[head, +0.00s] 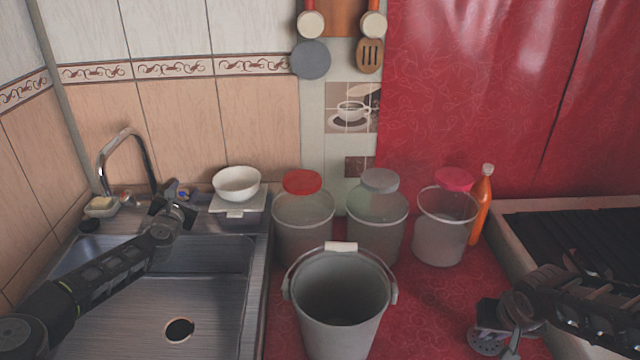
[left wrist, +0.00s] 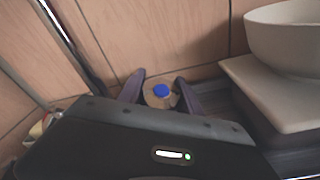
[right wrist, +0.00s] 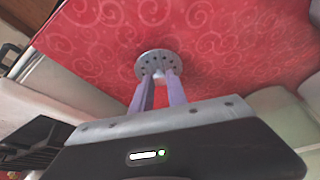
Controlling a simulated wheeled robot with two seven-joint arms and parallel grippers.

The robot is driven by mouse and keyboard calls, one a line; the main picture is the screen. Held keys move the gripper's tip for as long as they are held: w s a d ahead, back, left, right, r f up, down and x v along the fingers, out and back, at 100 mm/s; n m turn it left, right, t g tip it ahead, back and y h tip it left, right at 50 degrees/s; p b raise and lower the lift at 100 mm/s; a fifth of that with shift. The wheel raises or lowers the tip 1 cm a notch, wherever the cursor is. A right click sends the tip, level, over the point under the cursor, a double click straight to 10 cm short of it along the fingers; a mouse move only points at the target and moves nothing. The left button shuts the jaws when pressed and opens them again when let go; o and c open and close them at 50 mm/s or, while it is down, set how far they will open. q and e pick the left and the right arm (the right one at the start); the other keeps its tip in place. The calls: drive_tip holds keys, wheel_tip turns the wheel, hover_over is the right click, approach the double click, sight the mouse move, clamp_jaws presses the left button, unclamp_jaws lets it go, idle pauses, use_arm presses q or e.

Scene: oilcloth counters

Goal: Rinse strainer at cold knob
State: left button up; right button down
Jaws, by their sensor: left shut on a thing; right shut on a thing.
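The cold knob (head: 184,194), with a blue cap, sits at the back of the sink by the tap (head: 128,150). In the left wrist view the knob (left wrist: 161,91) lies between my fingers. My left gripper (head: 172,205) is shut on it. The strainer (head: 487,341), a grey disc with holes, is at the lower right of the head view, over the red counter. My right gripper (right wrist: 160,95) is shut on the strainer; the perforated disc (right wrist: 153,63) shows beyond the fingertips. The strainer is well away from the tap. No water stream is visible.
A grey bucket (head: 340,300) stands right of the sink (head: 210,310). Several tubs, including a red-lidded one (head: 303,225), and an orange bottle (head: 481,207) stand behind it. A white bowl (head: 237,184) rests on a stack beside the knob. A black stovetop (head: 570,237) is at right.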

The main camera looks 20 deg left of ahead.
use_arm(q)
drive_tip(key=o, duration=1.3)
drive_tip(key=shift+o, duration=0.2)
drive_tip(key=b+v, duration=0.1)
drive_tip(key=v, duration=1.1)
